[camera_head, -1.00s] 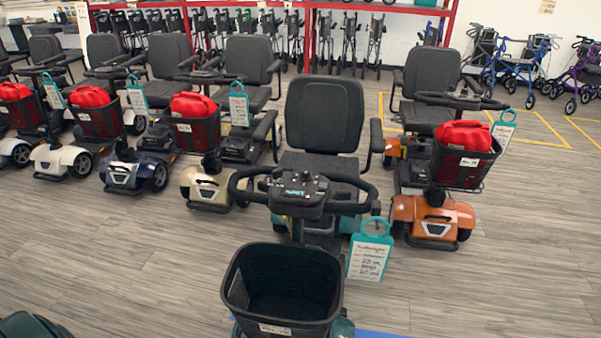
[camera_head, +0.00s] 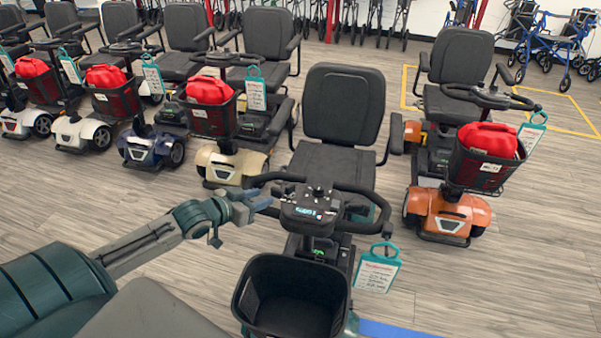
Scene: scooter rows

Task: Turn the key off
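The nearest scooter has a black control console (camera_head: 310,210) with small knobs and a lit display, set between looped handlebars. The key is too small to make out among the knobs. My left gripper (camera_head: 258,199) is just left of the console, beside the left handlebar loop, and partly overlaps it in the picture. Whether it touches the handlebar is unclear. I see nothing held in it, and its finger gap is not clear. My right gripper is not in view.
An empty black basket (camera_head: 292,298) is in front of the console. A teal price tag (camera_head: 377,268) hangs at its right. An orange scooter (camera_head: 449,214) stands to the right, and a beige scooter (camera_head: 229,166) behind left.

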